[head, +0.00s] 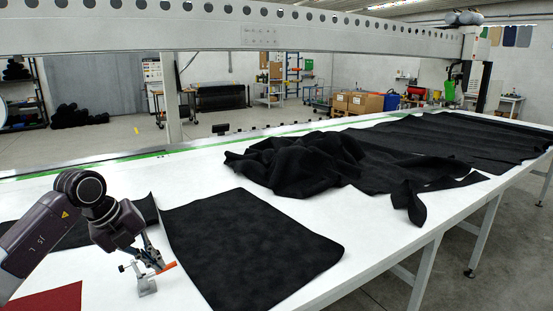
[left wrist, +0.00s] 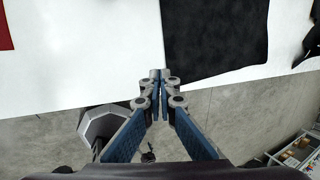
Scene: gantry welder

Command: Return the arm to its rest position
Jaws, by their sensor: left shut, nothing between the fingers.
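My left arm comes in from the left in the head view, over the near left part of the white table (head: 390,216). Its gripper (head: 152,262) points down and to the right, close to a small grey clamp-like piece with an orange bar (head: 147,286). I cannot tell whether they touch. In the left wrist view the two blue-padded fingers of the gripper (left wrist: 160,76) meet at the tips with nothing between them. My right gripper shows in neither view.
A flat black fabric piece (head: 250,250) lies right of the gripper, with a crumpled black heap (head: 295,165) behind it. Red fabric (head: 45,302) lies at the near left. A perforated gantry beam (head: 240,32) spans above. The wrist view shows grey floor (left wrist: 235,115) past the table edge.

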